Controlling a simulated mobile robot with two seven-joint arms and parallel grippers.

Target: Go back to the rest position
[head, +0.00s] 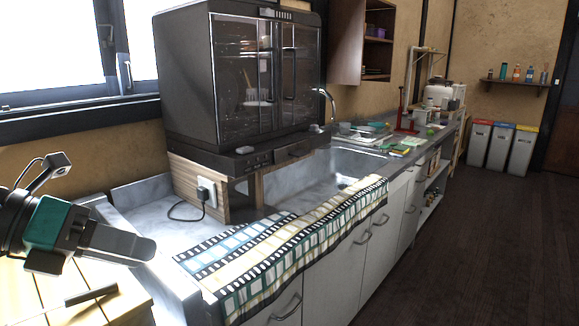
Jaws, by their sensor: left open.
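My left gripper (118,242) comes in from the left edge, above a light wooden surface (35,292) at the lower left. Its teal and black body and grey finger show; the gripper is open, with nothing seen held in it. It is apart from the counter and the striped cloth. My right gripper is not in the head view.
A cloth with film-strip patterns (262,262) hangs over the counter's front edge. A dark glass-doored cabinet (240,75) stands over the counter near a sink (345,168). Colored-lid bins (500,147) stand at the back. The dark floor (470,250) at right is clear.

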